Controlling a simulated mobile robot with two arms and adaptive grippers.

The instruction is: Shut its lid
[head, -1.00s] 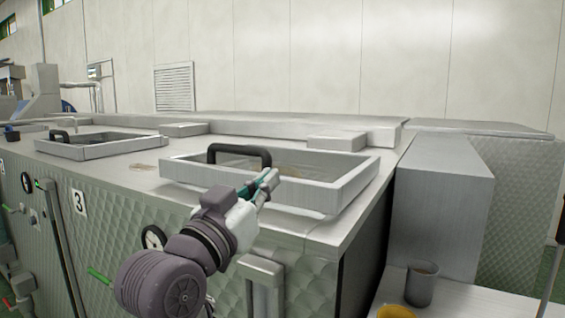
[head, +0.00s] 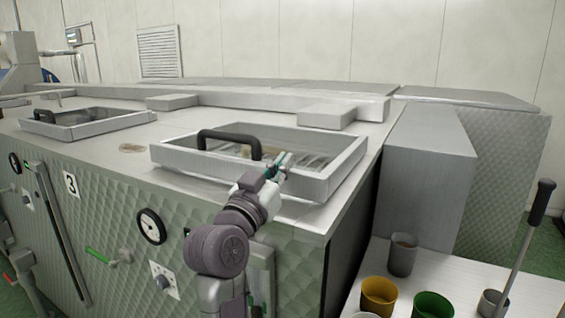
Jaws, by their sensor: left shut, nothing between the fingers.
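A raised rectangular steel frame (head: 330,188) stands on the machine top in the middle of the head view. Within it are a glassy-looking surface and pale bars, and a black arched handle (head: 228,137) rises at its left part. I cannot tell how far the lid is open. My left gripper (head: 281,161) is shut and empty. Its fingertips show over the frame's interior, right of the handle's right end; I cannot tell if they touch anything. My left arm hides part of the frame's front wall. My right gripper is not in view.
A second framed hatch (head: 88,131) with a black handle is at left. The machine front carries a gauge (head: 150,226) and green-handled valve (head: 103,256). A side table at lower right holds a grey cup (head: 402,256), yellow cup (head: 378,297) and green cup (head: 432,306).

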